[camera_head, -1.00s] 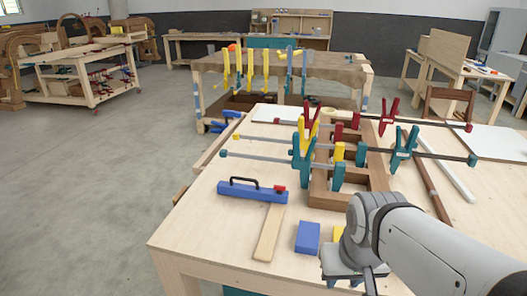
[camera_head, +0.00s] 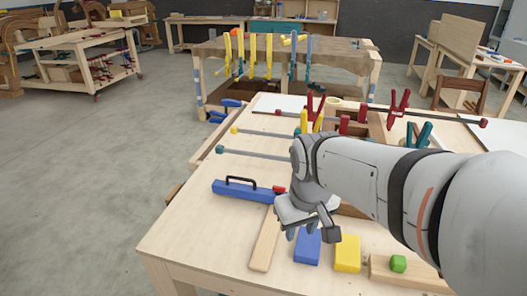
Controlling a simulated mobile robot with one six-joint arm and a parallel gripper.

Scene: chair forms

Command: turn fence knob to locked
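The fence (camera_head: 243,193) is a blue bar with a black handle, lying near the left edge of the workbench. Its small red knob (camera_head: 279,189) shows at the bar's right end, with my arm's wrist just to its right. My gripper (camera_head: 308,229) hangs below and to the right of the knob, over the wooden strip and the blue block (camera_head: 308,246). It appears apart from the knob. Its fingers are small and partly hidden by its body, so their opening is unclear. The knob's setting is too small to read.
The wooden strip (camera_head: 264,245) runs from the fence toward the front edge. Long bar clamps (camera_head: 253,154) lie behind, and red clamps (camera_head: 398,105) stand further back. The bench's front-left is bare.

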